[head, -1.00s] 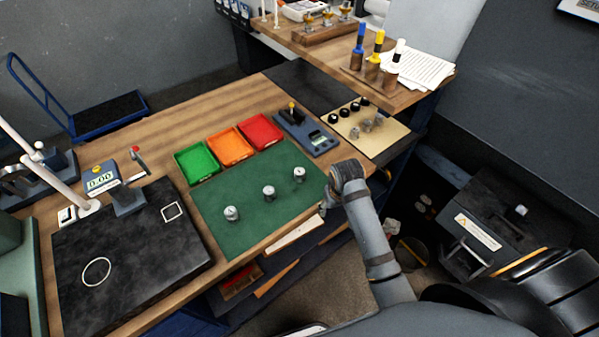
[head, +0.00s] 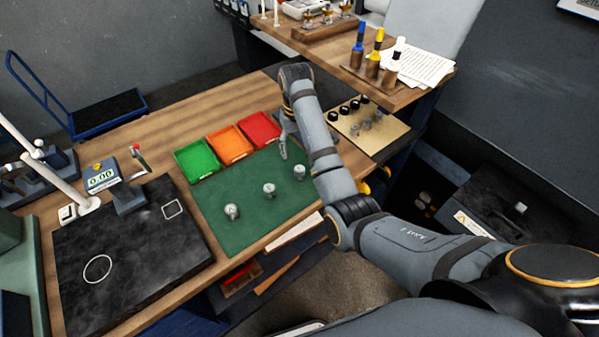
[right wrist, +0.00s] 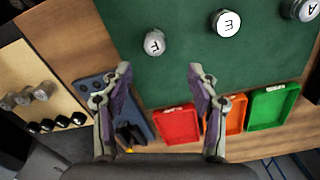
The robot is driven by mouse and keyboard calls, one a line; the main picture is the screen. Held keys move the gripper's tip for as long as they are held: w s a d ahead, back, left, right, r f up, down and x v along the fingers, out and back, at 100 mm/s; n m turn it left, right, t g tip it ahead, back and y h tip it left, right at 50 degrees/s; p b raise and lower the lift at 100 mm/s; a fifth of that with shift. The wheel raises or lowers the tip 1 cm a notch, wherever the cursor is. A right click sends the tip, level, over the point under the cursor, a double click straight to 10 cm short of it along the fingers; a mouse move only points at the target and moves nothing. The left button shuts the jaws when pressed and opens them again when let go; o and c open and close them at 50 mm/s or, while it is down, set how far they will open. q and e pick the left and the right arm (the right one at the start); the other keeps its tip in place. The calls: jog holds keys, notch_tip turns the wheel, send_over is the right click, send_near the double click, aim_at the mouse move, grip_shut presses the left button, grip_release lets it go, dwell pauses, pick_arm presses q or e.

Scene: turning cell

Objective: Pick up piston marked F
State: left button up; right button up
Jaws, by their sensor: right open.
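The piston marked F (right wrist: 154,43) stands on the green mat in the right wrist view, its white top with the letter showing. In the head view it is the rightmost of three grey pistons (head: 299,172), its letter too small to read there. The piston marked E (right wrist: 226,23) and the piston marked A (right wrist: 302,10) stand in a row with it. My right gripper (right wrist: 159,71) is open and empty, its fingers apart, with piston F beyond the fingertips and not between them. In the head view my right gripper (head: 284,148) is above the mat's far right part.
Green (head: 196,160), orange (head: 230,145) and red (head: 261,131) trays line the mat's far edge. A blue device (right wrist: 97,86) lies beside the red tray. A black plate (head: 130,250) is on the left. The green mat (head: 245,235) is clear around the pistons.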

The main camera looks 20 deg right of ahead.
aim_at(300, 169)
notch_tip(300, 169, down, 6)
jog(key=b, duration=0.5)
jog(key=shift+r, duration=0.2)
jog(key=shift+d, duration=0.1)
jog(key=shift+d+f+b, duration=0.25)
jog(key=shift+f+b, duration=0.75)
jog(key=shift+b, duration=0.05)
notch_tip(300, 169, down, 2)
jog(key=shift+d+f+p, duration=0.1)
jog(key=shift+d+p, duration=0.05)
jog(key=shift+p, duration=0.8)
jog(key=shift+f, duration=0.35)
grip_shut()
jog(key=shift+r, duration=0.15)
